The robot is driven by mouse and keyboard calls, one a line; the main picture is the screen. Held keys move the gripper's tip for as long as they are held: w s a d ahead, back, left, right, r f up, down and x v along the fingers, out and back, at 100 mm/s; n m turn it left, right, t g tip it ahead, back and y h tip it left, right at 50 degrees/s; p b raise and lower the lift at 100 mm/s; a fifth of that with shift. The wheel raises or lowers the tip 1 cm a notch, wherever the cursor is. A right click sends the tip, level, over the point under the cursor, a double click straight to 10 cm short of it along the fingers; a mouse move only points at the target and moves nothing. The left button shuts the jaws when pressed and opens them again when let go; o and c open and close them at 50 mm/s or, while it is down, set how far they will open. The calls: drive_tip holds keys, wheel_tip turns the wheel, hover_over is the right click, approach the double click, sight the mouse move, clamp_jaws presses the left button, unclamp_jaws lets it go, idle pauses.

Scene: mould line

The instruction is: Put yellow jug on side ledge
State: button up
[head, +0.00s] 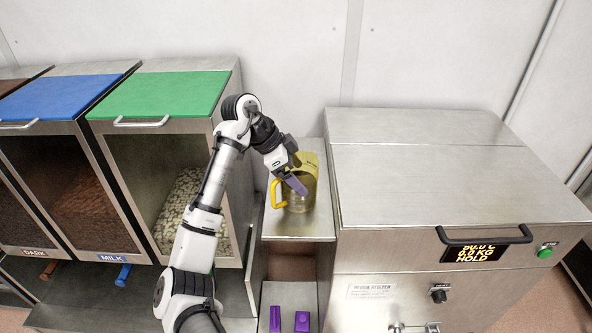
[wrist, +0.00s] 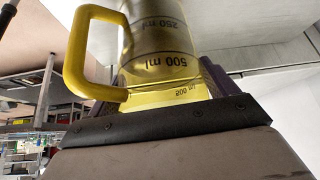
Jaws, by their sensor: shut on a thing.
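The yellow jug (head: 309,171) has a clear body with a yellow handle and volume marks. In the head view it is upright, over the steel side ledge (head: 287,228) between the bins and the steel machine. I cannot tell whether its base touches the ledge. My gripper (head: 295,185), with purple fingers, is shut on the jug and comes in from the upper left. In the wrist view the jug (wrist: 160,60) fills the space between the fingers, with its handle to the left. Its base is not clearly seen.
To the left stand bins with a green lid (head: 160,94) and a blue lid (head: 65,96). To the right is the steel melter (head: 430,185) with a dark handle and display. Purple objects (head: 302,321) lie on a lower shelf. The front of the ledge is clear.

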drive_tip(key=o, duration=1.3)
drive_tip(key=b+v, duration=0.2)
drive_tip(key=v, duration=1)
drive_tip(key=shift+r, duration=0.1)
